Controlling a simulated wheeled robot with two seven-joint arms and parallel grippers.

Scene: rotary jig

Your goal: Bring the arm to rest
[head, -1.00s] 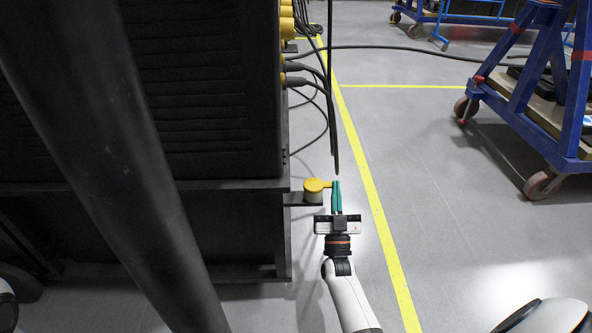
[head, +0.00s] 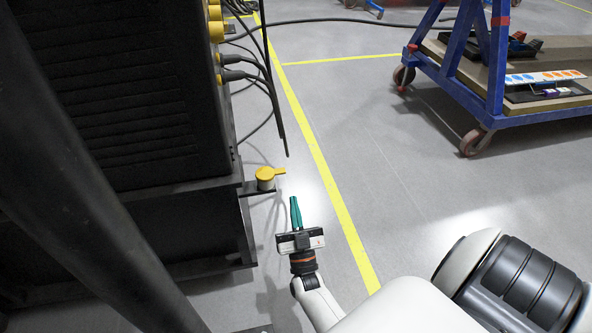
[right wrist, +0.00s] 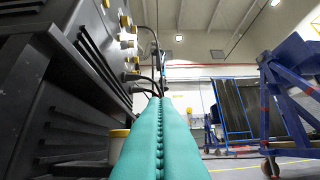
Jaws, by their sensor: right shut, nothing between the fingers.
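My right gripper (head: 295,199) has green fingers pressed together with nothing between them. It also shows in the right wrist view (right wrist: 160,103), where the shut fingers fill the lower middle. In the head view it is over the floor, in front of and to the right of the yellow rotary handle, clear of it. The yellow rotary handle (head: 265,174) sits on a dark bracket (head: 258,190) at the corner of the black cabinet, its arm pointing right. My left gripper does not show.
The black cabinet (head: 150,100) with yellow connectors (head: 216,32) and hanging black cables (head: 273,95) stands at the left. A blue wheeled trolley (head: 495,75) stands at the upper right. Grey floor with a yellow line (head: 320,165) lies open between them.

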